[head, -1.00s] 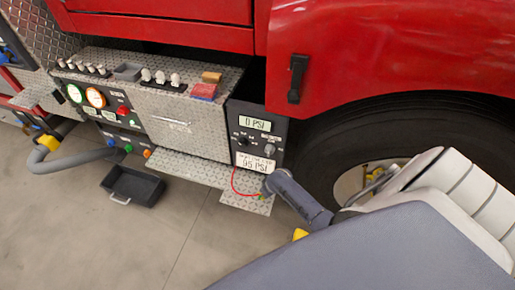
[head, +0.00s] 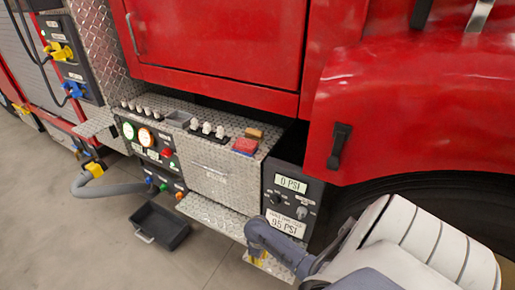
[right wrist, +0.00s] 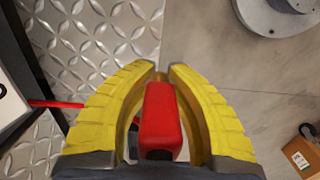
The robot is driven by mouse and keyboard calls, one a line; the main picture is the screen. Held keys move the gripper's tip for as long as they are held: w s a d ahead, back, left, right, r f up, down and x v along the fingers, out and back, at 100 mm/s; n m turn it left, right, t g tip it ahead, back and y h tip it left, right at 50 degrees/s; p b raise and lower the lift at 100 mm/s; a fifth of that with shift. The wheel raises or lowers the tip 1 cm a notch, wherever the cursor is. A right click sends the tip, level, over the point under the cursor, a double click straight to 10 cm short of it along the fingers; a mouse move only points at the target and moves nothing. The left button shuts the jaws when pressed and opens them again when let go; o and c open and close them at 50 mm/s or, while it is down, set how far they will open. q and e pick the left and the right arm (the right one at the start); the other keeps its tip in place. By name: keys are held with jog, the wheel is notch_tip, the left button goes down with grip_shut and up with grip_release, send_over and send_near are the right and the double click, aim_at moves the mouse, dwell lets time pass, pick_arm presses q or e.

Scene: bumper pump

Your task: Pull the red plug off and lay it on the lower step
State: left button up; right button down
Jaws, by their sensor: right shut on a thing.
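The red plug (right wrist: 160,118) is between the yellow fingers of my right gripper (right wrist: 162,72), which is shut on it. In the right wrist view the plug appears clear of the panel, over the edge of the diamond-plate lower step (right wrist: 85,45). A red cable (right wrist: 55,103) runs in from the left towards it. In the head view my right gripper (head: 258,259) is low in front of the gauge panel (head: 290,195), at the right end of the lower step (head: 210,213). The plug is hidden there. My left gripper is out of view.
A black tray (head: 160,227) lies on the floor left of the step. A grey hose (head: 110,190) curves beside it. A red box (head: 245,146) sits on the upper deck. The right wrist view shows a cardboard box (right wrist: 302,150) and a round grey base (right wrist: 275,15).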

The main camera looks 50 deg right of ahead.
jog(key=shift+w+d+f, duration=0.15)
jog(key=shift+d, duration=0.45)
jog(key=shift+w+d+f, duration=0.15)
jog(key=shift+d, duration=0.45)
jog(key=d, duration=0.2)
jog(key=w+d+f, duration=0.1)
jog(key=d, duration=0.1)
jog(key=w+d+f, duration=0.1)
jog(key=d, duration=0.1)
jog(key=shift+w+d+f, duration=0.1)
jog(key=shift+d, duration=0.3)
jog(key=shift+f, duration=1.75)
